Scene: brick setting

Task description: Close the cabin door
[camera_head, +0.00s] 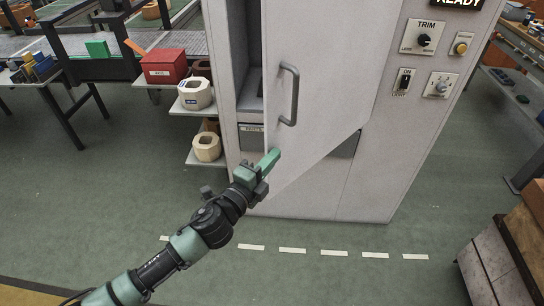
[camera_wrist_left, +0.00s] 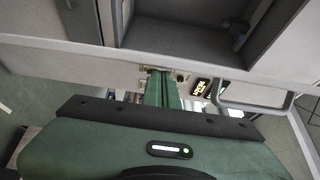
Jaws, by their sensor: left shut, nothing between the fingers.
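The cabin door (camera_head: 325,70) is a pale grey panel on a tall grey cabinet (camera_head: 415,130). It stands ajar, with a gap along its left side showing the dark inside (camera_head: 250,90). A grey bar handle (camera_head: 290,95) is near its left edge; the handle also shows in the left wrist view (camera_wrist_left: 258,106). My left gripper (camera_head: 270,160) is shut and empty. It is close to the door's lower left part, below the handle; I cannot tell whether it touches. The green fingers also show in the left wrist view (camera_wrist_left: 161,88). My right gripper is not in view.
The cabinet's right side carries a TRIM knob (camera_head: 425,40) and an ON switch (camera_head: 404,82). Shelves with a red box (camera_head: 164,66) and pale containers (camera_head: 195,93) stand left of the cabinet. A wooden crate (camera_head: 500,262) is at lower right. Floor in front is clear.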

